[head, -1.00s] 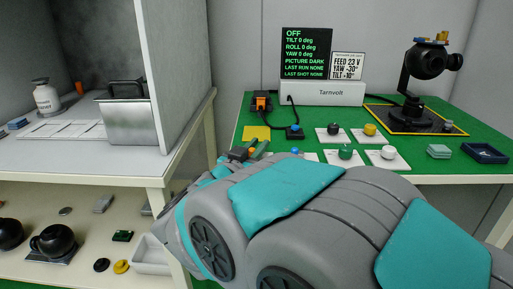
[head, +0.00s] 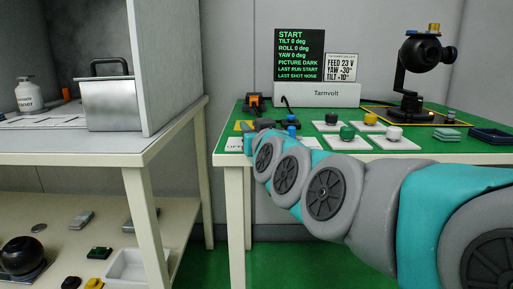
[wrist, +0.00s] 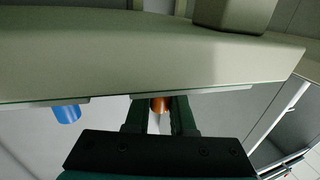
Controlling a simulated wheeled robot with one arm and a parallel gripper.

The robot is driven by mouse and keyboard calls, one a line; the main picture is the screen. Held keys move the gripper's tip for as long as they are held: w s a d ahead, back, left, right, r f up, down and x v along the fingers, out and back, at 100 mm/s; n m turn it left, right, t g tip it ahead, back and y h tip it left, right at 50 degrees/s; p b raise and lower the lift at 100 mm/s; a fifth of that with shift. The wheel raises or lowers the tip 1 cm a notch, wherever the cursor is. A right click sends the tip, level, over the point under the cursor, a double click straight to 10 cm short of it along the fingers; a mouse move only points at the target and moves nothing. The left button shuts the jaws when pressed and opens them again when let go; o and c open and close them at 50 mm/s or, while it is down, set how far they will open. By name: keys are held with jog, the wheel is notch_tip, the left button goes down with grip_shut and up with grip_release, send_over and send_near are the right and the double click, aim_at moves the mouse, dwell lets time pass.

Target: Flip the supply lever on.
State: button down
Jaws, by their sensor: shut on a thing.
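In the wrist view, my gripper (wrist: 161,104) has its two dark fingers closed on a small orange-brown piece (wrist: 160,105). I cannot tell for certain whether this is the supply lever. A blue knob (wrist: 66,113) stands to its left, apart from the fingers. In the head view my gripper is at the front left of the green table (head: 470,158), largely hidden by my own arm. The display (head: 299,55) reads START, tilt, roll and yaw 0 deg, picture dark, last run start.
A black box with orange (head: 253,102) stands at the table's back left. The gimbal camera (head: 421,55) is at the back right. A white bench (head: 70,150) is to the left.

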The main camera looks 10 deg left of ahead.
jog(key=shift+n+g+y+b, duration=0.4)
jog(key=shift+y+b, duration=0.1)
jog(key=shift+b, duration=0.25)
jog(key=c, duration=0.8)
grip_release()
jog(key=shift+o, duration=0.2)
jog(key=p+v, duration=0.1)
jog(key=v, duration=0.6)
jog(key=shift+r, duration=0.1)
jog(key=shift+s+d, duration=0.2)
jog(key=shift+s, duration=0.1)
